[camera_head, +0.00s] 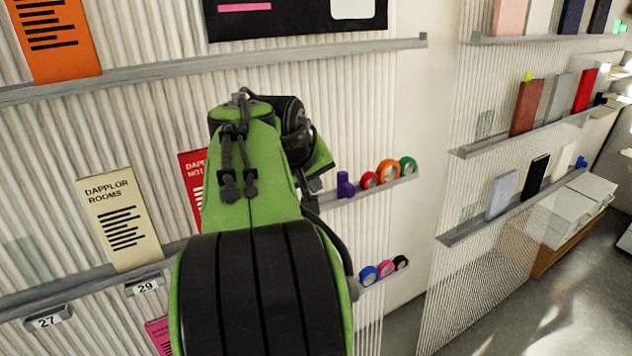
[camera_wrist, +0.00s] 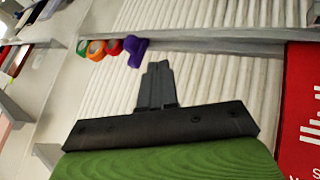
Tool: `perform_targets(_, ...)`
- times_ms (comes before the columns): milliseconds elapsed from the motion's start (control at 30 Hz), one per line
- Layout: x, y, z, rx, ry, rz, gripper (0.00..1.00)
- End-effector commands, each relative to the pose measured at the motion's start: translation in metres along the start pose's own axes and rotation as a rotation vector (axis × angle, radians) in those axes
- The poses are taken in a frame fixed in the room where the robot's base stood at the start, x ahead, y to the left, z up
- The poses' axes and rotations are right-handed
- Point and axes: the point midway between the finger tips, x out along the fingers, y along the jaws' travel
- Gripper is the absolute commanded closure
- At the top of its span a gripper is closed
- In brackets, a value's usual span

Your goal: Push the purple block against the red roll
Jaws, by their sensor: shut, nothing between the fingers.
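The purple block (camera_head: 344,186) stands on a narrow grey wall shelf, left of the red roll (camera_head: 370,180). A small gap shows between them in the head view. In the wrist view, which is mirrored in order, the purple block (camera_wrist: 135,52) is just right of the red roll (camera_wrist: 114,47). My gripper (camera_wrist: 158,66) is shut and empty. Its fingertips show below and to the right of the purple block in the wrist view, with no visible contact. In the head view my gripper is mostly hidden behind my arm, left of the block.
An orange roll (camera_head: 388,173) and a green roll (camera_head: 408,166) stand right of the red roll on the same shelf. A lower shelf holds blue, pink and black rolls (camera_head: 386,269). A red card (camera_head: 192,180) stands left of my arm. Ribbed wall panel lies behind.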

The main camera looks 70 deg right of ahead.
Motion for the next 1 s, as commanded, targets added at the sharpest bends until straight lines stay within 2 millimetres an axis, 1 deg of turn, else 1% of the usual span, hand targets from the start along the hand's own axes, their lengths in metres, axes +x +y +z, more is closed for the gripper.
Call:
perform_targets(33, 0.013, -0.001, 0.003, 0.001, -0.005, 0.000, 1.00)
perform_targets(100, 0.029, -0.001, 0.003, 0.001, -0.007, 0.000, 1.00)
perform_targets(400, 0.094, -0.002, 0.003, 0.000, -0.005, -0.002, 1.00)
perform_targets(500, 0.100, 0.018, 0.002, 0.005, -0.003, 0.001, 1.00)
perform_targets(600, 0.105, 0.029, 0.001, 0.002, -0.001, 0.000, 1.00)
perform_targets(733, 0.108, 0.034, 0.001, 0.000, 0.000, -0.002, 1.00)
perform_targets(1000, 0.109, 0.034, 0.001, -0.001, 0.001, -0.002, 1.00)
